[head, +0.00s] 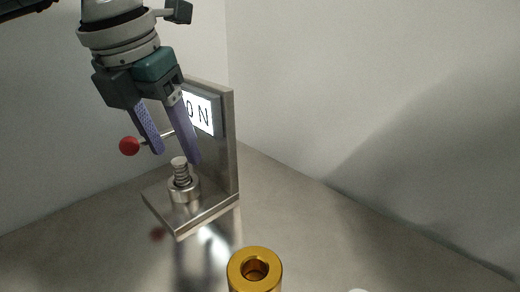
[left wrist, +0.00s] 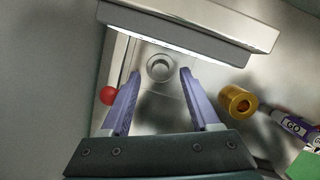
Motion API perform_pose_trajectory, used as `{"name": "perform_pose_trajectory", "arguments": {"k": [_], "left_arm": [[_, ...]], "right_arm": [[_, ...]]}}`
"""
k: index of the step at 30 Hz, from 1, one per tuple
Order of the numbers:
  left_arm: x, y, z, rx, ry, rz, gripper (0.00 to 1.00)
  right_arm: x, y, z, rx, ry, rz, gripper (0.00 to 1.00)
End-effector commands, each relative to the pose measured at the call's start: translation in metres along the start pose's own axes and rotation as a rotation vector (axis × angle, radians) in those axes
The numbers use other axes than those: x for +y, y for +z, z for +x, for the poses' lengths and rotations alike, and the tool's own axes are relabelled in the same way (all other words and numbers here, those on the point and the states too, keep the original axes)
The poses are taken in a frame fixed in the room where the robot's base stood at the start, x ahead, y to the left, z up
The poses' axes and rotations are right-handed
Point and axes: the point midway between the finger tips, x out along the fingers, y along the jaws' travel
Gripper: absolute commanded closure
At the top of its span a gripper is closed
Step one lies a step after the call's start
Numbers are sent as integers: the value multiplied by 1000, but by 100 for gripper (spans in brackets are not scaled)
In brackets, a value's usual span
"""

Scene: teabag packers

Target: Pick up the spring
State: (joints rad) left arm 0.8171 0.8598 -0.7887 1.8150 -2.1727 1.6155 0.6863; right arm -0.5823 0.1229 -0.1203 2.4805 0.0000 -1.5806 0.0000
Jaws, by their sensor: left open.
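The spring (head: 181,167) is a small silver coil standing upright in a round metal holder (head: 184,190) on the base plate of a metal stand. In the left wrist view the spring (left wrist: 160,66) is seen from above as a small round shape, between and slightly beyond the fingertips. My left gripper (head: 178,155) is open, with its two purple fingers pointing down just above the spring in the head view. Nothing is between the fingers, and contact with the spring cannot be made out. My right gripper is in neither view.
The stand has an upright back plate with a lit display (head: 201,113) and a lever with a red ball (head: 130,146) at its left. A gold hollow cylinder (head: 254,270) stands in front. The left wrist view also shows a labelled tube (left wrist: 296,126) and a green object (left wrist: 304,164).

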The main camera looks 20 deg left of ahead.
Motion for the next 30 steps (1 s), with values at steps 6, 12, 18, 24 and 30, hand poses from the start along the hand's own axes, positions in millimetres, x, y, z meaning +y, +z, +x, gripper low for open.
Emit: {"name": "perform_pose_trajectory", "arguments": {"k": [6,12,18,24,30], "left_arm": [[0,-3,34,4,-2,0,38],[0,-2,39,1,-1,1,38],[0,-2,38,1,-2,1,50],[0,-2,38,1,-2,1,72],[0,-2,38,1,-2,1,95]], "right_arm": [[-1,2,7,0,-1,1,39],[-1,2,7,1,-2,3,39],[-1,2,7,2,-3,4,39],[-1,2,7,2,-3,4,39],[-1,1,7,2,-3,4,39]]}}
